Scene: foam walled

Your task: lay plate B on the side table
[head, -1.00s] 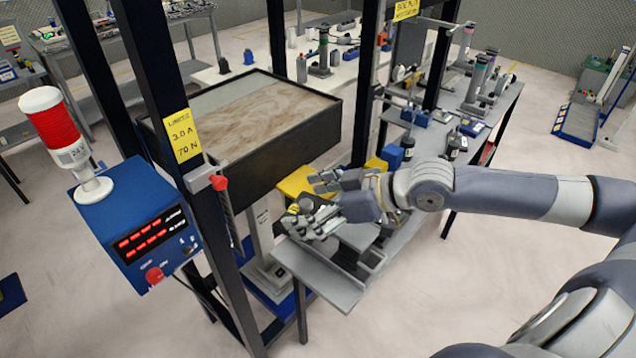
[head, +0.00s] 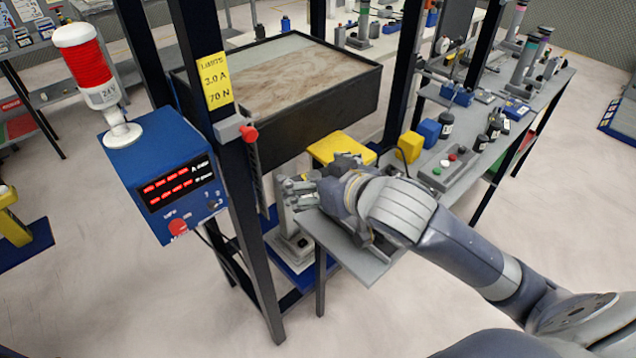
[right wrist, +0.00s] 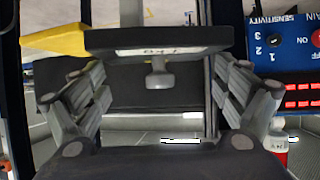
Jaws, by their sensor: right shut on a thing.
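In the head view the hand hides the plate. My left gripper is not in view.
A black-walled box (head: 320,110) stands in a dark frame behind the gripper. A blue meter box (head: 165,175) with a red lamp (head: 88,65) is at the left. A yellow block (head: 342,148), a blue block (head: 429,131) and a button box (head: 450,168) are beyond the hand.

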